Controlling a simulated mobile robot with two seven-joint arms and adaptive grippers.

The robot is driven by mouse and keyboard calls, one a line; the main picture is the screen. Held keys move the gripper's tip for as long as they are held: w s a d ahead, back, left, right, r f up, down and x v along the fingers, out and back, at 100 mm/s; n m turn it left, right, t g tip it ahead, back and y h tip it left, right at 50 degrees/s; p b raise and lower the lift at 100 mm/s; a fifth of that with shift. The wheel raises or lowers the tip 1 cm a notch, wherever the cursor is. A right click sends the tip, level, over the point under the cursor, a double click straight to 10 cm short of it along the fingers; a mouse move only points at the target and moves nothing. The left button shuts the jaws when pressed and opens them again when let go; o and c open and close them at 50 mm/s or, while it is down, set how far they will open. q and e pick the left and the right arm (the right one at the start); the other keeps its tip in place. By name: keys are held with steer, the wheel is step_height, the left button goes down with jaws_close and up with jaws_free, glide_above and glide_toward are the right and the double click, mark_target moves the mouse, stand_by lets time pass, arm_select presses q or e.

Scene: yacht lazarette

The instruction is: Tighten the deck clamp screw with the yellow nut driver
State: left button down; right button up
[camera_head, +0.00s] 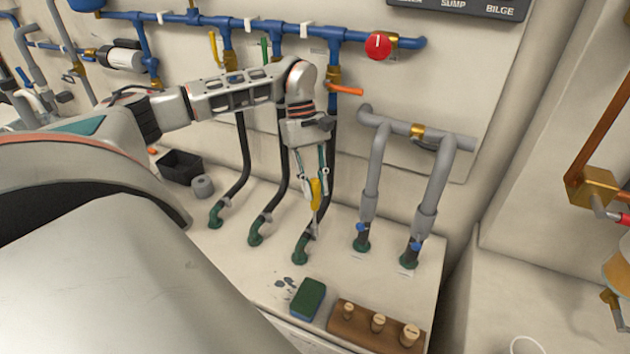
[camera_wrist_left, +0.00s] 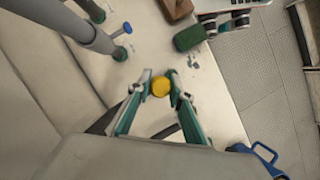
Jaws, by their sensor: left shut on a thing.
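The yellow nut driver (camera_head: 315,192) is upright, slightly tilted, between the fingers of my left gripper (camera_head: 318,180). Its thin shaft points down beside the third black hose. In the left wrist view, the round end of its handle (camera_wrist_left: 161,88) sits between the fingertips of my left gripper (camera_wrist_left: 160,84), which is shut on it. The third green deck fitting (camera_head: 300,256) is just below, with a small clamp (camera_head: 309,236) on the hose above it. Whether the driver's tip touches the clamp screw is too small to tell. Something like my right gripper (camera_wrist_left: 238,22) shows at the wrist view's top.
A green sponge (camera_head: 308,298) and a wooden block with plugs (camera_head: 350,318) lie at the shelf's front. Two grey pipes (camera_head: 372,180) stand to the right. A black bin (camera_head: 180,166) and grey roll (camera_head: 203,186) are at left. An orange-handled valve (camera_head: 345,89) is above.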

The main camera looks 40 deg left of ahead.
arm_select(q)
steer(key=shift+r, duration=2.5)
steer(key=shift+f, duration=0.1)
arm_select(e)
steer(key=shift+a, duration=0.15)
arm_select(q)
steer(key=shift+f+n+b, duration=0.3)
steer(key=shift+f+b, duration=0.1)
steer(key=shift+b, duration=0.1)
steer(key=shift+f, duration=0.3)
steer(key=shift+f+n+t+b, duration=0.3)
steer(key=shift+f+n+b, duration=0.15)
steer(key=shift+b, duration=0.25)
steer(key=shift+f+n, duration=0.2)
steer(key=shift+n, duration=0.05)
arm_select(e)
steer(key=shift+w+a+r+t+y, duration=0.1)
steer(key=shift+w+a+t+y, duration=0.1)
steer(key=shift+w+a, duration=0.25)
steer(key=shift+w+a+r+t+y, duration=0.1)
steer(key=shift+w+a+y, duration=0.1)
steer(key=shift+a, duration=0.45)
